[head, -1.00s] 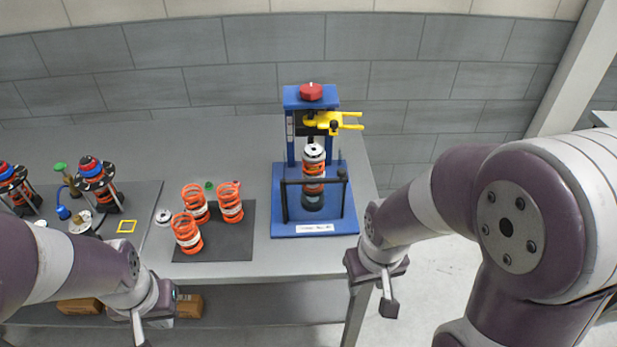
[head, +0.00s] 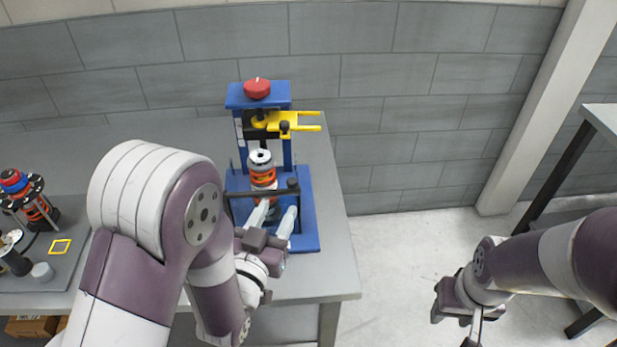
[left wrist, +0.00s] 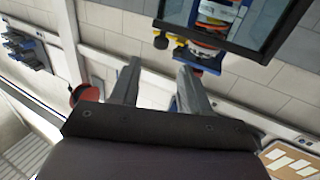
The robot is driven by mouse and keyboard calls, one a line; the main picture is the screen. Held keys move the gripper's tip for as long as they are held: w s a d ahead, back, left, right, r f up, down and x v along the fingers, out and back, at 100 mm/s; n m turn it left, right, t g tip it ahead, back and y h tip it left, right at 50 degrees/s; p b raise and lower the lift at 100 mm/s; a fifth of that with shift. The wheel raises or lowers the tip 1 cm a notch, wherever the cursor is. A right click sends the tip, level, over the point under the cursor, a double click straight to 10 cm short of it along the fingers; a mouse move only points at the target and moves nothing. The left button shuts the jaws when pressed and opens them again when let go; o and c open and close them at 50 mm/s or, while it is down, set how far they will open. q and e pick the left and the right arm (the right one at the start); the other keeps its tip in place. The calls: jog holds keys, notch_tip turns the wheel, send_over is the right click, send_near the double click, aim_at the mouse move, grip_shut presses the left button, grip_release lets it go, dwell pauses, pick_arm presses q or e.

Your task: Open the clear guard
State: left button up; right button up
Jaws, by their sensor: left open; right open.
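The clear guard has a dark frame (head: 243,195) and stands across the front of the blue press fixture (head: 308,230). A dark knob (head: 292,183) sits at its top right corner. The guard frame also shows at the top of the left wrist view (left wrist: 212,44), with the spring stack behind its pane. My left gripper (head: 272,208) is open and empty in front of the guard, fingers pointing at it. Whether a fingertip touches the frame I cannot tell. My right gripper (head: 462,328) is open and empty, away from the bench at the lower right.
A red knob (head: 257,88) and a yellow fork-shaped part (head: 295,121) are on the press. A spring assembly (head: 263,170) stands inside it. At left are another assembly (head: 28,195) and a yellow square (head: 60,247). My left arm hides the bench middle.

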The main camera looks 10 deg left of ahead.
aim_at(291, 182)
pick_arm(q)
jog(key=w, duration=0.3)
jog(key=w+p, duration=0.1)
jog(key=w, duration=0.2)
jog(key=w+d, duration=0.1)
jog(key=w, duration=0.2)
jog(key=shift+w+p, duration=0.35)
grip_shut()
